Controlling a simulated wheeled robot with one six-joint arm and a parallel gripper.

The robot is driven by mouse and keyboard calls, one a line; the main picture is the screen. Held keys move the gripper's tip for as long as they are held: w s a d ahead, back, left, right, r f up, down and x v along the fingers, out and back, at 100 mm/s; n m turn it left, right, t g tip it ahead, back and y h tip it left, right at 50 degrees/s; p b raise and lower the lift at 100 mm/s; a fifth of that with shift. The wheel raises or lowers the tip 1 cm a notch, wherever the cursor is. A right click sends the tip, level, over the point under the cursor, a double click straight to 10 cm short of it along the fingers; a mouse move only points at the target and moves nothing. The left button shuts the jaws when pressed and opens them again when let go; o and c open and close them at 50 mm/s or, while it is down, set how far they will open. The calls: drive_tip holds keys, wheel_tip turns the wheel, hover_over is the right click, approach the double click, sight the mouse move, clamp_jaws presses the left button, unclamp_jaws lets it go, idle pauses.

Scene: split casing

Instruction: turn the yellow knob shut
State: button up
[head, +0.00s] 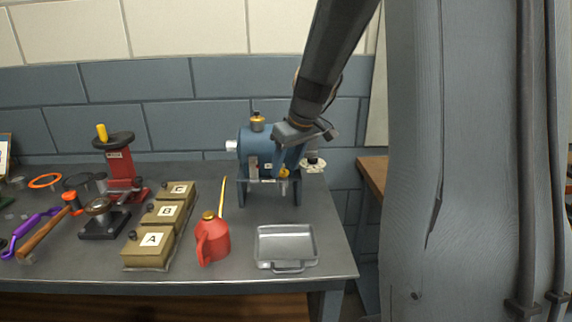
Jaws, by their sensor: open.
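The small yellow knob (284,173) sits low on the front right of the blue casing (254,147), just above a short grey spout. How far it is turned is too small to tell. My gripper (305,138) is at the casing's upper right, above the knob in the picture. It is open, and no object shows in it. The gripper and arm hide part of the casing's right end, and the fingertips are hard to make out.
A grey metal tray (286,227) lies in front of the casing. A red oil can (213,243) with a long yellow spout stands left of it. Lettered brass boxes (146,262) are farther left. A large grey post (455,160) fills the right side.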

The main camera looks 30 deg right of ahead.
drive_tip(key=shift+f, duration=0.1)
drive_tip(key=c, duration=1)
drive_tip(key=m+h+p, duration=0.1)
drive_tip(key=m+p, duration=0.1)
drive_tip(key=p, duration=0.1)
drive_tip(key=shift+s+a, duration=0.1)
drive_tip(key=shift+a, duration=0.1)
drive_tip(key=shift+c, duration=0.2)
drive_tip(key=m+p, duration=0.2)
drive_tip(key=p, duration=0.1)
drive_tip(key=shift+a+m+h, duration=0.1)
drive_tip(key=shift+m+h, duration=0.2)
drive_tip(key=shift+h, duration=0.1)
drive_tip(key=o, duration=1)
drive_tip(key=shift+o, duration=0.2)
drive_tip(key=b+v, duration=0.1)
drive_tip(key=v, duration=0.6)
drive_tip(key=shift+r+b, duration=0.35)
drive_tip(key=shift+b, duration=0.05)
